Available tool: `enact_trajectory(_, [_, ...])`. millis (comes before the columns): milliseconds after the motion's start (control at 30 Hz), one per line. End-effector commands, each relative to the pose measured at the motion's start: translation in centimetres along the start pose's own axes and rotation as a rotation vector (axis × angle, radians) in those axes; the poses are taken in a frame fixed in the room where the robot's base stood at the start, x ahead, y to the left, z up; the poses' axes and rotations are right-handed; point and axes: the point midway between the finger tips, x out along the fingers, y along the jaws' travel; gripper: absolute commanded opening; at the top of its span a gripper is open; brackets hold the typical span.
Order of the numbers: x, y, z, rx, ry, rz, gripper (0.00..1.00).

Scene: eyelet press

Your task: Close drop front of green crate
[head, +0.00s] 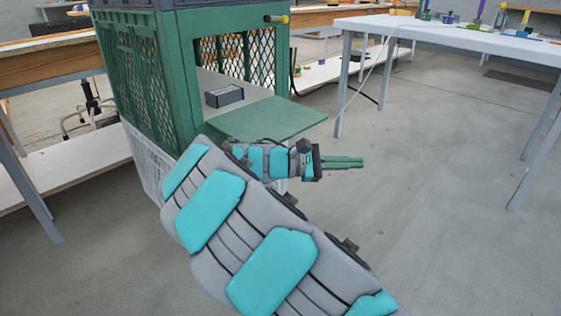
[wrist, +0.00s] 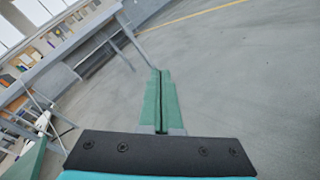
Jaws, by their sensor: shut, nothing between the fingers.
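The green crate (head: 172,85) stands at the upper left in the head view, on top of a white crate. Its drop front (head: 262,118) is folded down and sticks out flat toward the right, leaving the opening clear. A dark grey box (head: 224,95) lies inside the opening. My gripper (head: 362,162) is shut and empty, with its green fingers pointing right. In the picture it is below and right of the drop front's outer edge, apart from it. In the wrist view the gripper (wrist: 158,75) fingers are together; a green edge at the lower left may be the drop front.
A white crate (head: 143,160) supports the green one. A white-topped table (head: 460,38) with tools stands at the upper right. A wooden bench (head: 50,65) stands behind on the left. The floor at right is clear.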

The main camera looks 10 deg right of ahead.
Motion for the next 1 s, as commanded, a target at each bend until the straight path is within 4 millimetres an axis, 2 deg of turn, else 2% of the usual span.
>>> enact_trajectory(33, [-1.3, 0.4, -2.5, -0.034, -0.008, 0.06, 0.0])
enact_trajectory(100, [-3.1, 1.3, -4.8, -0.076, -0.019, 0.134, 0.0])
enact_trajectory(167, [-4.7, 2.3, -6.2, -0.11, -0.029, 0.195, 0.0])
enact_trajectory(300, [-9.5, 3.8, -10.2, -0.189, -0.042, 0.347, 0.0])
enact_trajectory(500, [-17.4, 3.7, -16.6, -0.299, -0.036, 0.567, 0.0])
enact_trajectory(600, [-20.4, 3.1, -18.6, -0.33, -0.031, 0.64, 0.0])
enact_trajectory(700, [-22.1, 2.7, -19.7, -0.348, -0.025, 0.682, 0.0])
enact_trajectory(800, [-22.6, 2.7, -20.0, -0.353, -0.024, 0.697, 0.0])
enact_trajectory(1000, [-20.8, 4.0, -20.2, -0.352, -0.028, 0.695, 0.0])
